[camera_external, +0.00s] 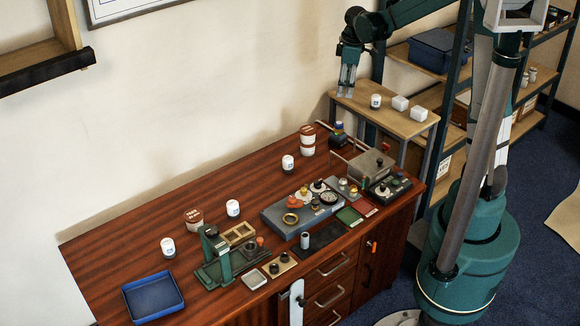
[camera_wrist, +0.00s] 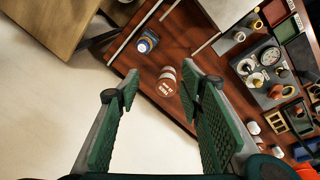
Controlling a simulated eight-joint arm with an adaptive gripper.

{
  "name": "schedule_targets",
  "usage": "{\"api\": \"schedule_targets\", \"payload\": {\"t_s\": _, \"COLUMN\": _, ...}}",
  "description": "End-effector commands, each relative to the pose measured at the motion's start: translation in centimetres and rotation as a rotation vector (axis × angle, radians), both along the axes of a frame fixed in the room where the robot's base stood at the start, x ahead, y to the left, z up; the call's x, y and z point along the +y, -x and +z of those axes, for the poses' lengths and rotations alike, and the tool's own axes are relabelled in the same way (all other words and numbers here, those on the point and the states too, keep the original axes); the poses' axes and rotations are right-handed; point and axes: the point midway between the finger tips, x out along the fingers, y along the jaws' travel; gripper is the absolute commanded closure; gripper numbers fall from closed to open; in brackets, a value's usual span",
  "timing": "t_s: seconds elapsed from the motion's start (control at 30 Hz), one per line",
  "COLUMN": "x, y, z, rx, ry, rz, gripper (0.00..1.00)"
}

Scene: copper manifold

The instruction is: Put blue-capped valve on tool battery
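My gripper (camera_external: 346,93) hangs high at the back, left of the shelf unit and above the table's far end. In the wrist view my gripper (camera_wrist: 155,88) is open, with nothing between its two green-padded fingers. A small dark block with a blue and yellowish top (camera_external: 338,131) stands at the table's far end. In the wrist view this blue-topped thing (camera_wrist: 147,41) lies beyond the fingertips. I cannot tell whether it is the blue-capped valve, the tool battery, or one on the other. No other valve or battery is clear at this size.
Brown-and-white tins (camera_external: 307,141) stand beside the dark block. A metal box with rods (camera_external: 370,165) is close on its right. A grey tray of parts (camera_external: 302,207) and a green press (camera_external: 215,255) fill the middle. A blue tray (camera_external: 153,297) lies at the near left.

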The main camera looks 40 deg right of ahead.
Motion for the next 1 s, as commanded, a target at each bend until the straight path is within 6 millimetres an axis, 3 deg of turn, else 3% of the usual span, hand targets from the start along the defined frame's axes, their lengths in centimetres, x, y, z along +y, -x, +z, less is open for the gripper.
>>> {"api": "schedule_targets", "payload": {"t_s": 0.5, "x": 3.8, "y": 7.0, "z": 6.2, "rx": -0.125, "ry": -0.028, "rz": -0.184, "gripper": 0.62}}
{"api": "schedule_targets", "payload": {"t_s": 1.0, "x": 6.9, "y": 14.2, "z": 9.7, "rx": -0.245, "ry": -0.087, "rz": -0.360, "gripper": 0.62}}
